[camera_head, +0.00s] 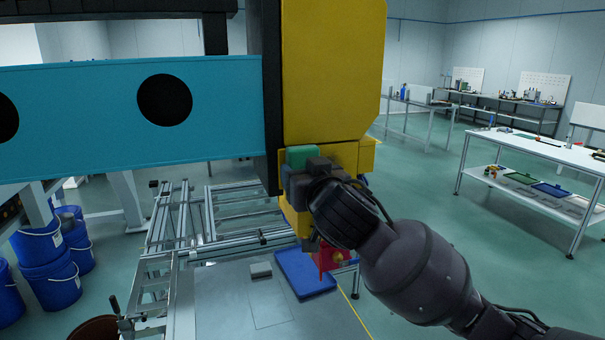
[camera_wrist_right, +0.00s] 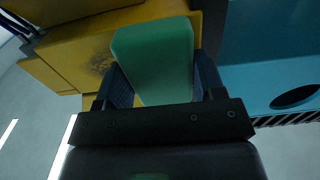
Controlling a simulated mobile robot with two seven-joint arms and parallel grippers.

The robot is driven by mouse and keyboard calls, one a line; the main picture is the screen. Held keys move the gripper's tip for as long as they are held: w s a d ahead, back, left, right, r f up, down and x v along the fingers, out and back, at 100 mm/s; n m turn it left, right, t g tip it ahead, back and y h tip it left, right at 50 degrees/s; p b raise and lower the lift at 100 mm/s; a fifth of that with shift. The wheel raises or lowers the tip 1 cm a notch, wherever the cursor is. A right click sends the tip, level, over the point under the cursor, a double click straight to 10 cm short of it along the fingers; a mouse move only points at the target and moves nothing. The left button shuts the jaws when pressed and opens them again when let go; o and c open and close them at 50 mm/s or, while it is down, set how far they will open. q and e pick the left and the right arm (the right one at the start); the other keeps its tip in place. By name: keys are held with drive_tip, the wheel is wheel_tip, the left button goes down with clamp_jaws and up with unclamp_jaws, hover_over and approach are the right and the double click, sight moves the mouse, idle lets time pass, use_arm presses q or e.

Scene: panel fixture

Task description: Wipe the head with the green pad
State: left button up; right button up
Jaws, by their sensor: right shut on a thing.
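The head is a large yellow machine block (camera_head: 333,70) with a smaller yellow part at its lower end. In the right wrist view, the yellow head (camera_wrist_right: 120,38) shows a dark smudge (camera_wrist_right: 97,58) left of the pad. My right gripper (camera_head: 299,176) is shut on the green pad (camera_head: 301,156), in front of the head's lower part. The green pad (camera_wrist_right: 155,55) sits between both fingers in the right wrist view and hides part of the yellow surface. I cannot tell whether the pad touches the head. My left gripper is not in view.
A teal beam (camera_head: 90,115) with round holes runs left from the head. Below are a grey table (camera_head: 230,310), a blue tray (camera_head: 303,274), a small grey block (camera_head: 261,270) and a red object (camera_head: 326,257). Blue buckets (camera_head: 45,262) stand at left.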

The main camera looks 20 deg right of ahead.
sight(347, 162)
drive_tip(key=shift+w+d+p, duration=0.2)
drive_tip(key=shift+d+p, duration=0.9)
drive_tip(key=shift+d, duration=4.05)
drive_tip(key=shift+s+a, duration=0.2)
drive_tip(key=shift+a, duration=5.2)
drive_tip(key=s, duration=0.6)
drive_tip(key=shift+d, duration=0.15)
drive_tip(key=shift+s, duration=0.1)
